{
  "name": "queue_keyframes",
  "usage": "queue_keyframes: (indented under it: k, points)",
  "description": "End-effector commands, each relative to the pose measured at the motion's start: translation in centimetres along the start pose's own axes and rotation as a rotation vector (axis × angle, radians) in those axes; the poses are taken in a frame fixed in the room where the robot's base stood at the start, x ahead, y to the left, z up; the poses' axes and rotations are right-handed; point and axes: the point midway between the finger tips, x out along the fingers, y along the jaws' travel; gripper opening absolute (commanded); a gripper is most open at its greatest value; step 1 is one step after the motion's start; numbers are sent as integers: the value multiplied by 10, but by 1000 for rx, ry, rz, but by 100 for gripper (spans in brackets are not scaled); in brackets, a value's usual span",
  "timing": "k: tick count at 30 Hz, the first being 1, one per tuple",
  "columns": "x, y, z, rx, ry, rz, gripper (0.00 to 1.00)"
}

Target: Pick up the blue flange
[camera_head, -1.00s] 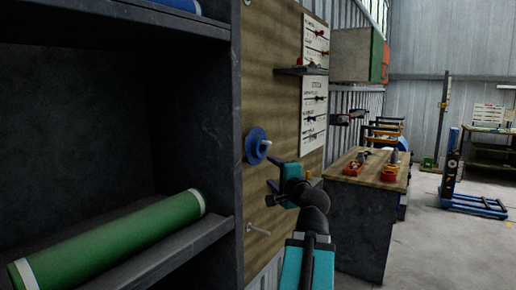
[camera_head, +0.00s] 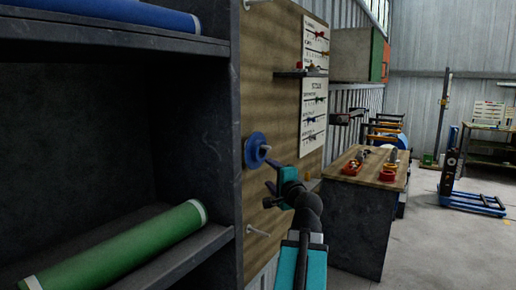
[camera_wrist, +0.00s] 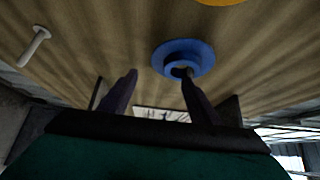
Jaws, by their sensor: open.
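The blue flange (camera_head: 254,151) hangs on the wooden board, beside the dark shelf unit, in the head view. In the wrist view the blue flange (camera_wrist: 183,57) shows as a round disc with a raised hub and a dark centre, against the wood. My gripper (camera_head: 271,174) is just below and right of the flange in the head view. In the wrist view my gripper (camera_wrist: 158,74) is open and empty, its right finger overlapping the flange's lower edge and its left finger off to the left. I cannot tell whether the right finger touches the flange.
The wooden board (camera_head: 270,80) also carries a bare pale peg (camera_head: 258,231) below the flange. A dark shelf (camera_head: 190,250) with a green roll (camera_head: 120,245) stands left. A blue roll (camera_head: 110,12) lies above.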

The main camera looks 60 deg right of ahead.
Motion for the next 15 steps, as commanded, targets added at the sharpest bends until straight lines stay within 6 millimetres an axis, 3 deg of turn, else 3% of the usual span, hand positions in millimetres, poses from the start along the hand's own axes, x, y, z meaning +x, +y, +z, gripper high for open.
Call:
queue_keyframes:
  k: [15]
  points:
    - [11,-4,0,0,-4,-1,57]
